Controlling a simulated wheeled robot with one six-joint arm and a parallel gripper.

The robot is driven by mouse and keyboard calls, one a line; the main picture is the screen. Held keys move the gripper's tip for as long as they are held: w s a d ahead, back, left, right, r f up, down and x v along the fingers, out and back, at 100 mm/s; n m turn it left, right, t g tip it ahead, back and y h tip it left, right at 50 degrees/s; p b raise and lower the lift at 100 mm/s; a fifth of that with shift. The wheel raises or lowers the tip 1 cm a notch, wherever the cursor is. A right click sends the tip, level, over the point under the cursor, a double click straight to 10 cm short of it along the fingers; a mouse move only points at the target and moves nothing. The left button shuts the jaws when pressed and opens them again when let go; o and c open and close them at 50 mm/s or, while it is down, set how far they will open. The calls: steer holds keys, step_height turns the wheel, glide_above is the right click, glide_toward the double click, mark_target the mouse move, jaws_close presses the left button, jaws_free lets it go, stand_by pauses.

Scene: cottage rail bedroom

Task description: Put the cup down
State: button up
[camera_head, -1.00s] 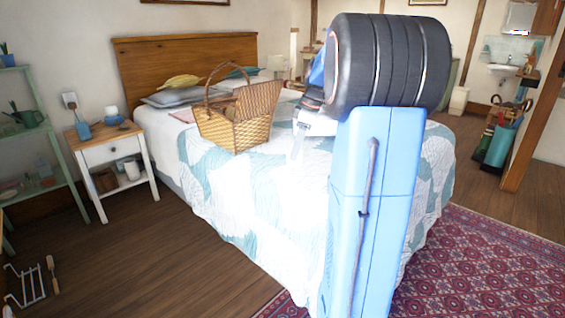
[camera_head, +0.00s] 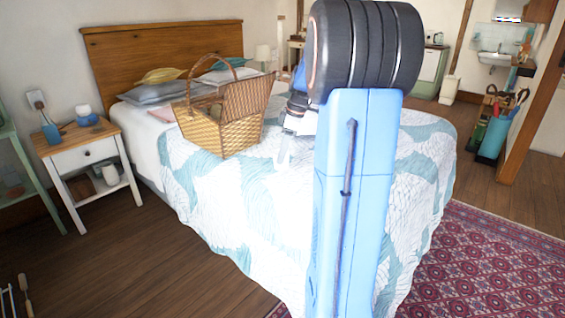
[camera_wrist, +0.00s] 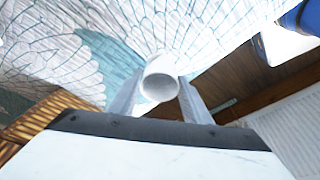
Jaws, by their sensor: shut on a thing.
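A white cup (camera_wrist: 160,80) shows in the wrist view between the two fingers of my gripper (camera_wrist: 158,98), which is shut on it. The cup's round end faces the wrist camera. In the head view my gripper (camera_head: 283,150) points down over the bed (camera_head: 235,205), to the right of the wicker basket.
An open-lidded wicker basket (camera_head: 215,130) stands on the bed, with pillows (camera_head: 150,93) behind it. A white nightstand (camera_head: 85,155) holding several small things stands left of the bed. The quilt's front half is largely bare. A red rug (camera_head: 470,265) lies at the right.

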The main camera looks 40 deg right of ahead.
steer(key=shift+f, duration=1.85)
steer(key=o, duration=1.1)
steer(key=shift+f, duration=0.15)
steer(key=v, duration=1.2)
steer(key=shift+a, duration=0.15)
